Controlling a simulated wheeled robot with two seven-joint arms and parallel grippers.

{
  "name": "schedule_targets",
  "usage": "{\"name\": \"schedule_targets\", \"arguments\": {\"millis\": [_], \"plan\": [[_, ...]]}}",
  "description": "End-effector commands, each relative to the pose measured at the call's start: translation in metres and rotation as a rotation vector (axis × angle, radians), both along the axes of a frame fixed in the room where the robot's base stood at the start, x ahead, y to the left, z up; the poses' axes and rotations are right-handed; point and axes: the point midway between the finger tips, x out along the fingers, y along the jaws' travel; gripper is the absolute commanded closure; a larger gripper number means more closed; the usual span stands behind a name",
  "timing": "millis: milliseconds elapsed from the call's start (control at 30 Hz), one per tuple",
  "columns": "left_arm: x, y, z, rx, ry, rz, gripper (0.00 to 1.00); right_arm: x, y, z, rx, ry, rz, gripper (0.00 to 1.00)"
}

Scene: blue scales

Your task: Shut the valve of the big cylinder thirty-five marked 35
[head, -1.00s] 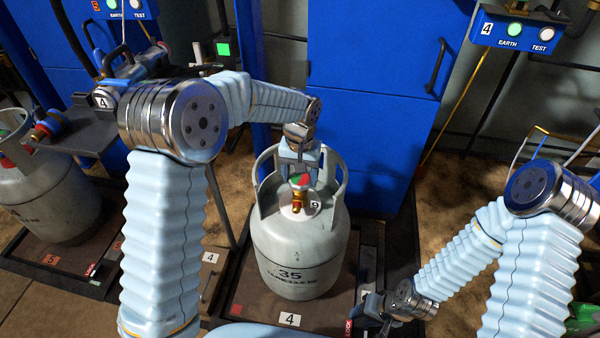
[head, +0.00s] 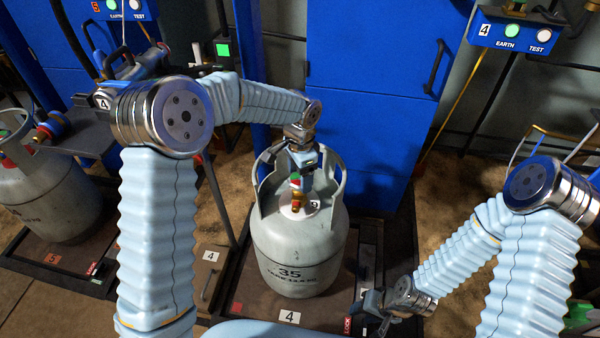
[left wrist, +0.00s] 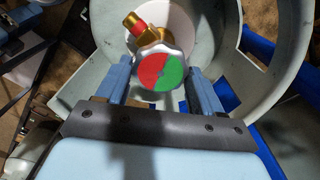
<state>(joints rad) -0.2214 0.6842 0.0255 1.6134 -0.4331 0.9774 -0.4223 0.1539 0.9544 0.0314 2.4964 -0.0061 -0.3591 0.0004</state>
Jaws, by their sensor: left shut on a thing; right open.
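The big grey cylinder marked 35 (head: 290,255) stands upright on the scale platform marked 4. Its valve (head: 297,195) is brass with a red part, inside the open collar at the top. In the left wrist view the valve's round handwheel (left wrist: 160,70) has a half red, half green face, and the brass valve body (left wrist: 148,35) shows behind it. My left gripper (head: 300,170) reaches down into the collar and is shut on the handwheel, one blue finger on each side. My right gripper (head: 372,312) is open and empty, low by the front right of the platform.
The collar (head: 339,190) rises around the valve and stands close about my left gripper. A second grey cylinder (head: 45,190) stands on another scale at the left. A blue cabinet (head: 375,100) is behind. A blue box with EARTH and TEST buttons (head: 515,35) hangs at the upper right.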

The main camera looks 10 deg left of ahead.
Motion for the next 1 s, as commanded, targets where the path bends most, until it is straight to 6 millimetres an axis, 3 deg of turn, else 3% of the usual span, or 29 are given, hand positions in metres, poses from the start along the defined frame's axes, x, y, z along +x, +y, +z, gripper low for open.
{"name": "schedule_targets", "arguments": {"millis": [500,1000], "plan": [[-0.0002,-0.0001,0.0006,0.000,-0.001,-0.311,0.64,0.0000,0.0001,0.0040,0.000,0.000,0.001,0.57],[-0.0002,-0.0001,0.0005,0.000,-0.001,-0.360,0.64,0.0000,0.0002,0.0043,0.000,0.001,0.001,0.57]]}}
